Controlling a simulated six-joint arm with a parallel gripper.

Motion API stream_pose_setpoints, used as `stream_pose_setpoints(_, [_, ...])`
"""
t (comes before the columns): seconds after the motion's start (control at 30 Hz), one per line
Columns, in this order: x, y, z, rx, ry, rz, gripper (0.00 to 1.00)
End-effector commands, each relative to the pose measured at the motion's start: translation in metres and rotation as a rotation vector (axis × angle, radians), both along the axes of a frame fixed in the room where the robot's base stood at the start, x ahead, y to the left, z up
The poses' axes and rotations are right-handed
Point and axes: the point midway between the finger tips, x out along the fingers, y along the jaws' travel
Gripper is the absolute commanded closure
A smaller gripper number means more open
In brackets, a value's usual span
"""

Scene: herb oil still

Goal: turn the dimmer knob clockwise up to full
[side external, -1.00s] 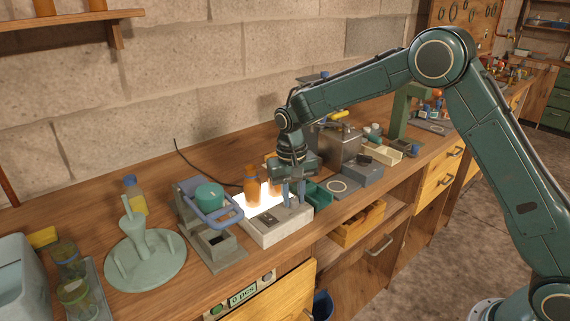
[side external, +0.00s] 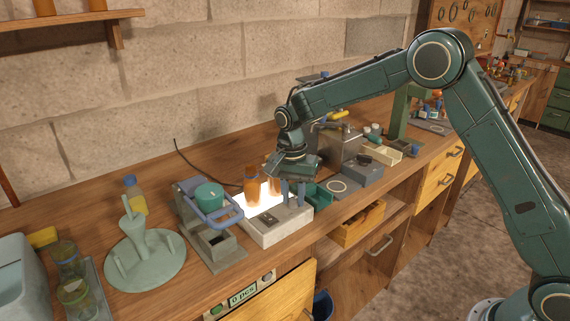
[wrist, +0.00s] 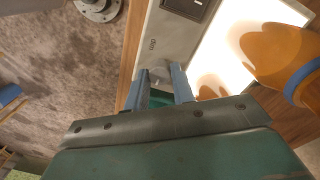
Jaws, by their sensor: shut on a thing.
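The light box (side external: 275,236) is a pale grey case with a bright glowing panel on top, standing near the bench's front edge. Its dimmer knob is hidden by my fingers in the side view. In the wrist view a small grey knob (wrist: 160,74) shows at the end of the case's control strip, between my blue fingertips. My gripper (side external: 293,196) points down at the right end of the box and is shut on the knob. In the wrist view my gripper (wrist: 161,76) has one finger on each side of it. The knob's pointer cannot be made out.
Amber bottles (side external: 251,186) stand on the glowing panel close to my gripper. A green tray (side external: 318,195) and a grey device with a round plate (side external: 340,187) lie just right. A blue-handled stand (side external: 207,213) is left of the box.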

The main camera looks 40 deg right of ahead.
Motion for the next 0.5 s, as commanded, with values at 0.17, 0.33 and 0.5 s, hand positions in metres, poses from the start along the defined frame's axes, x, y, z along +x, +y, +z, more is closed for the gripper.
stream_pose_setpoints(0.17, [0.0,-0.0004,-0.0001,-0.001,0.001,-0.008,0.98])
stream_pose_setpoints(0.33, [-0.0001,-0.0005,-0.0002,-0.001,0.001,-0.008,0.98])
stream_pose_setpoints(0.5, [0.0,-0.0004,-0.0002,-0.001,0.001,-0.007,0.54])
